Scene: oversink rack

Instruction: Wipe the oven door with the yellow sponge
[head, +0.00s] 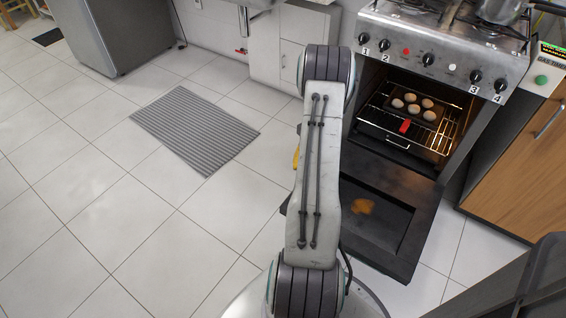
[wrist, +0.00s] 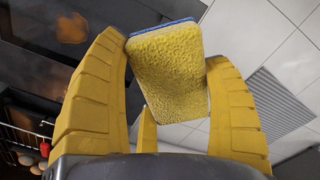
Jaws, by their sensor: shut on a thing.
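The oven door (head: 410,210) hangs open and down in front of the oven in the head view. An orange-brown stain (head: 362,206) marks its dark inner panel, and the stain also shows in the wrist view (wrist: 71,28). In the wrist view, the yellow sponge (wrist: 166,70) with a blue backing is between the yellow fingers of my gripper (wrist: 168,85), which is shut on it. The sponge is apart from the stain in that view. In the head view my arm hides the sponge and most of my gripper.
A pot (head: 500,10) stands on the stove above. A wooden cabinet (head: 520,150) is at the right. A grey striped mat (head: 195,130) lies on the clear tiled floor.

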